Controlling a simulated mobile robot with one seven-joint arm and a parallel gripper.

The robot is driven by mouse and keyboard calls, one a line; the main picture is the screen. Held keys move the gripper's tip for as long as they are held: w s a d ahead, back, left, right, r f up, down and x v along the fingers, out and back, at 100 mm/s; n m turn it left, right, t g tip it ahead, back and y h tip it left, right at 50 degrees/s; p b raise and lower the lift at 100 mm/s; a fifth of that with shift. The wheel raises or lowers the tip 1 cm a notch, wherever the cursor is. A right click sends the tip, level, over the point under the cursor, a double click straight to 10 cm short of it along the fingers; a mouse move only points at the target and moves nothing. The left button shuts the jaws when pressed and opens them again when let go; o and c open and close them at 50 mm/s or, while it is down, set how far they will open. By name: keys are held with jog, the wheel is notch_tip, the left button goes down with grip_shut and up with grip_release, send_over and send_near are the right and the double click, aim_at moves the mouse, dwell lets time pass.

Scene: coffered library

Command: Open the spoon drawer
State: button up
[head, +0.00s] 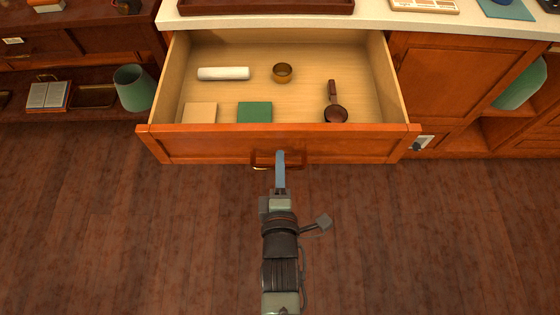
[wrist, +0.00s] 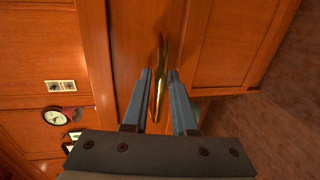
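The spoon drawer (head: 280,145) is pulled well out of the wooden cabinet, and its light inside shows in the head view. A dark wooden spoon (head: 335,112) lies at its right side. My gripper (head: 280,157) is at the middle of the drawer front, by the brass handle (head: 262,160). In the wrist view, the handle (wrist: 158,75) stands between my two fingers (wrist: 160,75), with a small gap on each side. The fingers look open around it, not pressed on it.
The drawer also holds a white roll (head: 223,73), a brass ring (head: 282,72), a tan block (head: 200,112) and a green block (head: 254,112). A pale counter (head: 370,20) runs above. A shelf with a green cup (head: 132,88) stands left. The wooden floor (head: 130,230) in front is clear.

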jog(key=shift+s, duration=0.1)
jog(key=p+v, duration=0.1)
jog(key=v, duration=1.1)
jog(key=shift+s+r, duration=0.15)
jog(key=shift+s, duration=0.25)
